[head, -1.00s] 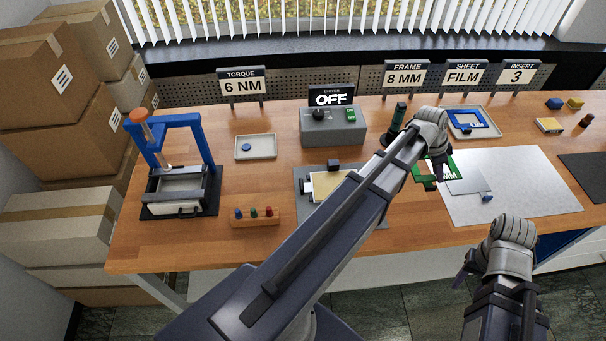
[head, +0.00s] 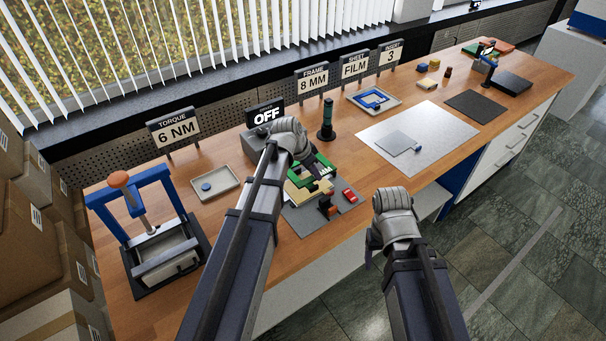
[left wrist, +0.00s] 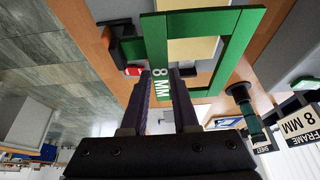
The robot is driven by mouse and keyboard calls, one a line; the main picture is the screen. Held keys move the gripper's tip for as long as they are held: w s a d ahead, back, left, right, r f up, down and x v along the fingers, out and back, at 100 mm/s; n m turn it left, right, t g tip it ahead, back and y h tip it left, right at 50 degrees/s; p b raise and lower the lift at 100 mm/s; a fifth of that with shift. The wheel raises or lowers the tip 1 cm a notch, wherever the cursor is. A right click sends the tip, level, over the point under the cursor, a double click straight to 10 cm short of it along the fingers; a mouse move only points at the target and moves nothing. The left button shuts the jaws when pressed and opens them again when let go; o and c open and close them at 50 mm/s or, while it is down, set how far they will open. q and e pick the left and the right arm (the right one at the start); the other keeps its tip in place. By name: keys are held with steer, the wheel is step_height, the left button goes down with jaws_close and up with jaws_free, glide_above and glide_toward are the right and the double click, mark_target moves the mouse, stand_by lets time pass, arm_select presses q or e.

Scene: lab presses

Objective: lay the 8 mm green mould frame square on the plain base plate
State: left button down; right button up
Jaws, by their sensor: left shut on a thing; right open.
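My left gripper (head: 316,170) is shut on one side bar of the green mould frame (head: 297,185), the bar marked 8 MM. In the left wrist view the frame (left wrist: 208,22) is a flat open rectangle between the fingers (left wrist: 162,88). A pale yellow plate (left wrist: 194,48) shows through its window, and also under it in the head view (head: 318,190). I cannot tell whether the frame touches it. My arm hides part of the frame. The yellow plate lies on a grey board (head: 300,224). My right gripper (head: 371,252) is open and empty, off the table's front edge.
Dark blocks (head: 326,206) and a red piece (head: 349,195) stand on the grey board. A dark green upright tool (head: 327,122) is behind it. A blue press (head: 150,232) and small tray (head: 214,183) are left. A pale mat (head: 440,130) with a grey square plate (head: 393,144) is right.

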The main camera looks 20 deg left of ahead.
arm_select(q)
steer(key=shift+w+a, duration=0.25)
steer(key=shift+w, duration=0.05)
step_height(320, 180, down, 8)
steer(key=b, duration=0.7)
steer(key=shift+r+b, duration=0.15)
steer(key=shift+b, duration=0.2)
steer(key=shift+w+a, duration=0.25)
steer(key=shift+a, duration=0.05)
stand_by(0.3)
steer(key=shift+f+b, duration=0.65)
stand_by(0.9)
steer(key=c, duration=0.6)
jaws_free()
